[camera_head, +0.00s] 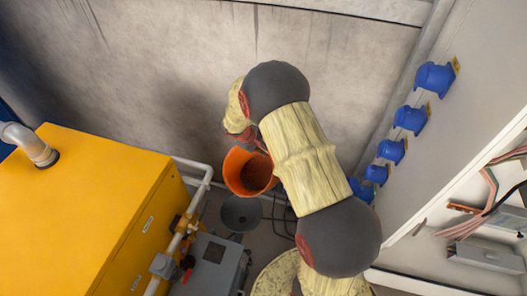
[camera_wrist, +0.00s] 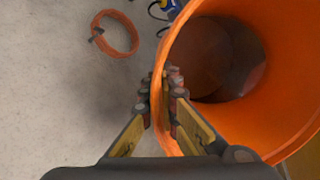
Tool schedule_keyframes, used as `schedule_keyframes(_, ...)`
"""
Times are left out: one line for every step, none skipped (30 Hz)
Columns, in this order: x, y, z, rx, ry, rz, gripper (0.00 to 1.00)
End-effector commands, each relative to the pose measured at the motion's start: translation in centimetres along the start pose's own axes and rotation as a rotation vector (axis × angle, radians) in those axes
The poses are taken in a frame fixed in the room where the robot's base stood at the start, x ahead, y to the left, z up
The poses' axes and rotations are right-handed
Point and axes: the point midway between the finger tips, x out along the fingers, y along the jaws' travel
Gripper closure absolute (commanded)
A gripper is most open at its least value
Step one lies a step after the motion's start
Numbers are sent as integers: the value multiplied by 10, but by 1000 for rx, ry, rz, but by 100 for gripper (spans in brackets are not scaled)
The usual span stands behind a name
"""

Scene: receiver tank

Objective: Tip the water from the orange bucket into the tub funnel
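The orange bucket (camera_head: 234,172) hangs near the back wall in the head view, its mouth facing up toward the camera; I cannot tell how far it is tilted. In the wrist view its wall (camera_wrist: 290,125) fills the right side. My gripper (camera_wrist: 166,90) is shut on the bucket's rim, one finger on each side of the wall. In the head view the arm hides my gripper. The inside of the bucket is dark, and I cannot make out water. A dark grey round funnel (camera_head: 241,214) shows just below the bucket in the head view; the tub is not clearly visible.
A yellow cabinet (camera_head: 75,215) with a grey pipe stands at left. White piping (camera_head: 197,190) and a grey box (camera_head: 212,262) lie beside the funnel. Blue sockets (camera_head: 411,118) line the right wall.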

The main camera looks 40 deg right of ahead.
Motion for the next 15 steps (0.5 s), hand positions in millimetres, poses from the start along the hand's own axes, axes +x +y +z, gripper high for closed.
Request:
schedule_keyframes(-2,2,-1,1,3,2,100)
schedule_keyframes(-2,2,-1,2,3,3,100)
schedule_keyframes(-2,2,-2,2,3,5,100)
schedule_keyframes(-2,1,-2,2,3,7,100)
schedule_keyframes(-2,1,-2,2,4,10,100)
schedule_keyframes(-3,1,-2,2,4,15,100)
schedule_keyframes(-4,0,-2,3,4,19,100)
schedule_keyframes(-4,0,-2,3,4,24,100)
schedule_keyframes(-6,0,-2,3,4,30,100)
schedule_keyframes(-6,0,-2,2,4,36,100)
schedule_keyframes(-7,0,-1,2,3,41,100)
schedule_keyframes(-8,0,-1,4,3,47,100)
schedule_keyframes(-9,0,-1,5,3,52,100)
schedule_keyframes(-10,1,-1,6,4,57,100)
schedule_keyframes(-12,1,-1,6,4,63,100)
